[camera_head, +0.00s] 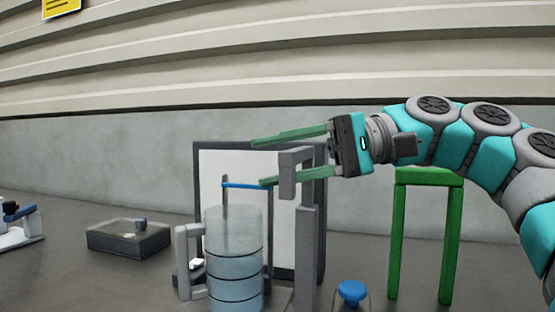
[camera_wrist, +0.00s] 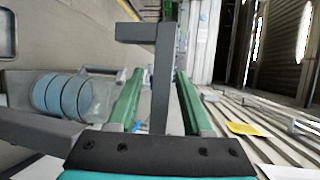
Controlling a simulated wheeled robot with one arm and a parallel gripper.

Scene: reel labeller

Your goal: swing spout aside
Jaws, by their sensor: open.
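A grey hooked piece (camera_head: 292,158), which looks like the spout, sits on top of a grey upright post (camera_head: 305,245). My gripper (camera_head: 260,163) is open, with one green finger above and one below in the head view. In the wrist view a grey bar with a bent end (camera_wrist: 165,75) runs between the two green fingers of my gripper (camera_wrist: 159,74). I cannot tell whether either finger touches it. A clear jug (camera_head: 233,240) with a grey handle and dark rings stands below and left of the post; it also shows in the wrist view (camera_wrist: 62,95).
A dark-framed white panel (camera_head: 320,225) stands behind the jug, with a thin blue bar (camera_head: 242,185) in front. A green frame (camera_head: 398,245) stands at right. A blue knob (camera_head: 352,292) is at the front. A low dark box (camera_head: 128,240) lies left.

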